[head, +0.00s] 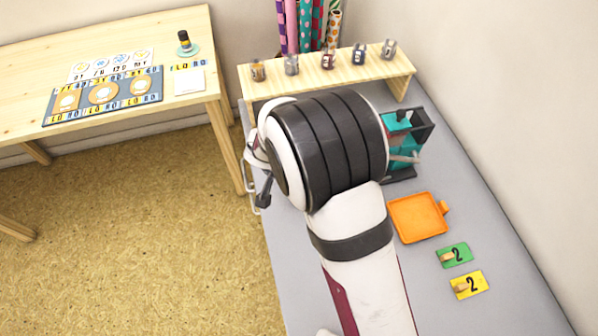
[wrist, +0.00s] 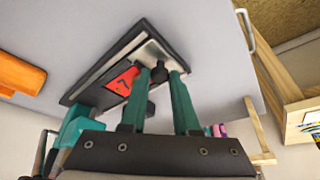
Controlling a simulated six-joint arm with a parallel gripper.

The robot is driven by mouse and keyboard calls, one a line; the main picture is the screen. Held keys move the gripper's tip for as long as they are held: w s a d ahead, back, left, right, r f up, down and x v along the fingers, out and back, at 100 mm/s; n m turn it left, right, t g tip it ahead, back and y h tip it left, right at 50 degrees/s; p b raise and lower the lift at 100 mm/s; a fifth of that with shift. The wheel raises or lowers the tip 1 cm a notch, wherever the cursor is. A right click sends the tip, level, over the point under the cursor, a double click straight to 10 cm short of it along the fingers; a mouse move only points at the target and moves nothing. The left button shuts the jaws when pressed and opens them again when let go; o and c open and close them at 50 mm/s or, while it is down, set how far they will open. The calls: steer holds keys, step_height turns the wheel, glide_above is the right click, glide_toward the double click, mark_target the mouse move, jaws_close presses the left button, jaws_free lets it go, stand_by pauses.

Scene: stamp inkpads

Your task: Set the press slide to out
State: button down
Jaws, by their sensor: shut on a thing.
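The press (head: 408,155), teal with a dark frame, stands on the grey bench beyond my arm in the head view, partly covered by it. In the wrist view its dark base (wrist: 75,97) lies tilted across the picture. A silver slide plate (wrist: 152,52) sits at one end of the base, beside a red tile marked 7 (wrist: 122,80). My gripper (wrist: 158,70) has teal fingers on either side of a black knob (wrist: 158,76) at the slide plate and is shut on it. My arm hides the gripper in the head view.
An orange tray (head: 418,218), a green tag (head: 454,255) and a yellow tag (head: 469,284) lie right of my arm. A wooden shelf (head: 325,78) with several small stamps stands behind. A wooden table (head: 130,50) with cards is at left.

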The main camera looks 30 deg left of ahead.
steer(key=c, duration=0.7)
jaws_free()
steer(key=shift+s+a, duration=0.1)
steer(key=shift+a, duration=0.05)
steer(key=shift+o, duration=0.2)
steer(key=v, duration=1.5)
steer(key=shift+r, duration=0.4)
